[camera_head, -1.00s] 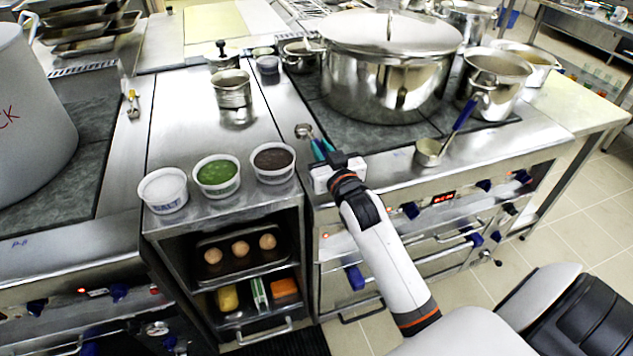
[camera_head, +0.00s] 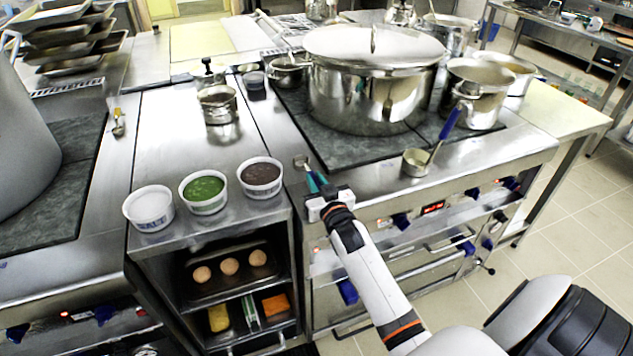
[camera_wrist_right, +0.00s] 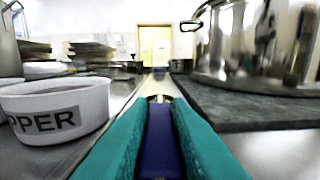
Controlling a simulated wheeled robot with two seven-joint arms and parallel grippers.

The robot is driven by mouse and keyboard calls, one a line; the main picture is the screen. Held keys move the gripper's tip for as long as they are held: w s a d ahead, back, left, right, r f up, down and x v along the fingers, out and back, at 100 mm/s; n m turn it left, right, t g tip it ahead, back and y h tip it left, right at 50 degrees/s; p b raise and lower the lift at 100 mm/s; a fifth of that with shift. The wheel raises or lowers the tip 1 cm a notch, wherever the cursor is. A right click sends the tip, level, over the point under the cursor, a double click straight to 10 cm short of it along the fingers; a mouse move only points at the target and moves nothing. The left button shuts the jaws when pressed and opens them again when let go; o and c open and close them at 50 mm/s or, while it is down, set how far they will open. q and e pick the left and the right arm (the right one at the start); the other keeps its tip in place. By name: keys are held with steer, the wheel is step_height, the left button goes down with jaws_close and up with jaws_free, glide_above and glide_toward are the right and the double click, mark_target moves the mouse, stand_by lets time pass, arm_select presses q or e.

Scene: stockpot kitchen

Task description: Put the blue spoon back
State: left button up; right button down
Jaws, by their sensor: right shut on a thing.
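The blue spoon's dark blue handle (camera_wrist_right: 160,150) is between the teal fingers of my right gripper (camera_head: 316,183), which is shut on it. The spoon's small metal bowl (camera_head: 301,160) points away from me, over the steel counter between the pepper tub and the dark hob slab. I cannot tell whether the bowl touches the counter. A second blue-handled utensil, a ladle (camera_head: 415,163), has its cup at the counter's front edge, its handle slanting up to the right in front of a pot. My left gripper is out of view.
The pepper tub (camera_head: 261,178) stands close left of my right gripper, and also shows in the wrist view (camera_wrist_right: 60,108). Green (camera_head: 204,192) and white (camera_head: 150,208) tubs stand beside it. A large lidded stockpot (camera_head: 370,95) stands on the hob slab. The counter behind the tubs is mostly clear.

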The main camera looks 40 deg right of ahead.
steer(key=c, duration=1.3)
jaws_free()
steer(key=shift+f, duration=0.1)
steer(key=shift+c, duration=0.2)
